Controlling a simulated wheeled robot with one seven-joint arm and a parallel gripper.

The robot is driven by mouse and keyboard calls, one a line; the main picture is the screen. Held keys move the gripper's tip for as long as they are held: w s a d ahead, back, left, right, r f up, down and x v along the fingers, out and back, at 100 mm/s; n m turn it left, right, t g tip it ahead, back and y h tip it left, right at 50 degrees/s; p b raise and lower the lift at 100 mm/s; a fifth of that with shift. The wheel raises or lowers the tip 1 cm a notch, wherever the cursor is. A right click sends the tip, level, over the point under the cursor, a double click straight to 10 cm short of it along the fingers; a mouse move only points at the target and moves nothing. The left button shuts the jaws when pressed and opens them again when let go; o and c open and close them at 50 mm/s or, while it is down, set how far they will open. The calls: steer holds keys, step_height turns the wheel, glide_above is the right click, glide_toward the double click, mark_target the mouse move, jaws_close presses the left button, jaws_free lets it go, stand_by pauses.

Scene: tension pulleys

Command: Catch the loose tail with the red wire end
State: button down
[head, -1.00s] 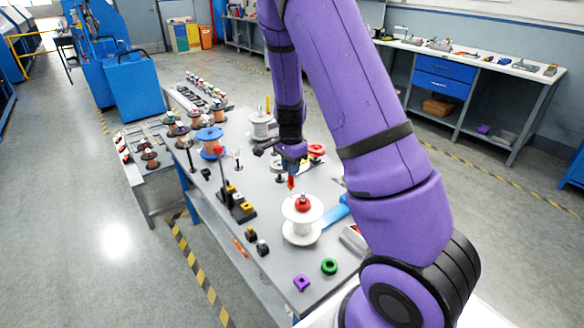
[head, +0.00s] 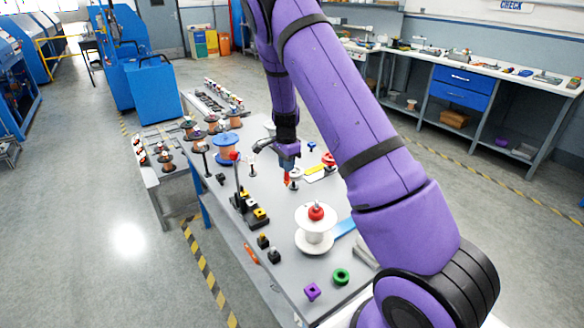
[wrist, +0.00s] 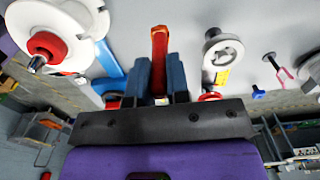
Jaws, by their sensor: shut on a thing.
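My gripper (head: 287,164) is shut on a slim red-orange piece, which I take for the red wire end (wrist: 159,48). It hangs down over the workbench, beyond the white spool (head: 315,243) with a red knob (head: 316,212). In the wrist view the piece stands out between the two blue-grey fingers (wrist: 159,82). The white spool is at upper left there, and a pale grey wheel (wrist: 223,52) lies to the right of the piece, apart from it in the picture. I cannot make out a loose tail in either view.
A blue spool (head: 228,147), a red-topped post (head: 235,160) and black blocks with yellow parts (head: 258,217) stand left of my gripper. The grey workbench (head: 285,278) has bare room there.

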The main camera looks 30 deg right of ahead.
steer(key=w+f, duration=0.3)
steer(key=w, duration=1)
steer(key=w+d+f, duration=0.1)
steer(key=w+f, duration=0.2)
steer(key=w, duration=0.9)
steer(key=shift+w, duration=0.35)
steer(key=shift+f, duration=0.1)
steer(key=shift+f, duration=2.1)
steer(key=shift+r, duration=0.1)
steer(key=s+r, duration=0.4)
steer(key=shift+s+d+r, duration=0.15)
steer(key=shift+d+r, duration=0.05)
steer(key=shift+d, duration=0.15)
